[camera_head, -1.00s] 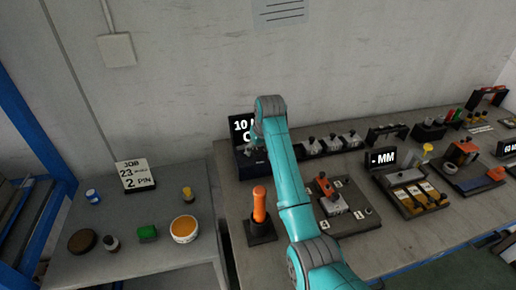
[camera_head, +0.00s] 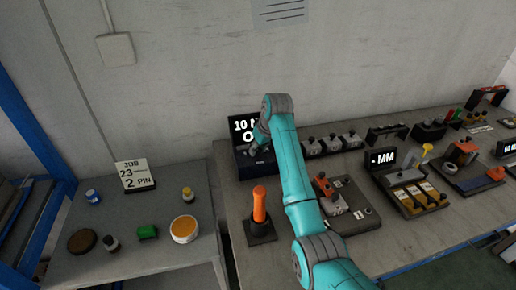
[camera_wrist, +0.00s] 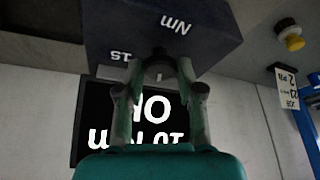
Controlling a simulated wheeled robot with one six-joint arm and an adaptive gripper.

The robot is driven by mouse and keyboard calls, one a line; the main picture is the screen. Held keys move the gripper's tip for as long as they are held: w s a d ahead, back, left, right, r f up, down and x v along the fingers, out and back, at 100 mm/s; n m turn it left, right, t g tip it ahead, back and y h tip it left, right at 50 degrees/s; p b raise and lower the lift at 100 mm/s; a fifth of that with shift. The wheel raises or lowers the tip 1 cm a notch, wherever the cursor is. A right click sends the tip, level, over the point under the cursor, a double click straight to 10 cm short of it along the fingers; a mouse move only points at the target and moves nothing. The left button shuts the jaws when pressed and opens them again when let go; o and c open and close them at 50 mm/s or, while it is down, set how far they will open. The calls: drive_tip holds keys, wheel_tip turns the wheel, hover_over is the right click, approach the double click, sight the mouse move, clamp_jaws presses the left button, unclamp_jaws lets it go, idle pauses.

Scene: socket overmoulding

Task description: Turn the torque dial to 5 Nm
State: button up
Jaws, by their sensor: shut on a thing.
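The torque unit is a dark blue box (camera_head: 243,163) at the left end of the bench, with a black display (camera_head: 241,125) behind it showing "10 N" and an "O"; the rest is hidden by my arm. In the wrist view, upside down, the box (camera_wrist: 120,30) bears "Nm" and a partly covered number mark. The display (camera_wrist: 88,120) shows there behind my fingers. My gripper (camera_wrist: 158,68) is shut on the dark torque dial (camera_wrist: 158,53) on the box's face. The dial is mostly covered by the fingertips, and its pointer cannot be read.
An orange-handled tool (camera_head: 259,205) stands in a holder in front of the box. A fixture plate (camera_head: 360,208) lies to the right of my arm. Several small connectors (camera_head: 332,143) line the bench behind it. A side table (camera_head: 130,262) with pots and a job card is at left.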

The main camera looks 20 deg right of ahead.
drive_tip(key=n+g+y, duration=0.1)
drive_tip(key=n, duration=0.3)
drive_tip(key=shift+w+d+n, duration=0.1)
drive_tip(key=shift+n, duration=0.2)
drive_tip(key=n+g+y, duration=0.1)
drive_tip(key=n, duration=0.3)
drive_tip(key=shift+w, duration=0.1)
drive_tip(key=shift+g, duration=0.3)
drive_tip(key=o, duration=1.2)
drive_tip(key=shift+c, duration=0.2)
drive_tip(key=shift+d, duration=0.1)
drive_tip(key=v, duration=0.7)
drive_tip(key=shift+d, duration=0.15)
drive_tip(key=shift+r, duration=0.1)
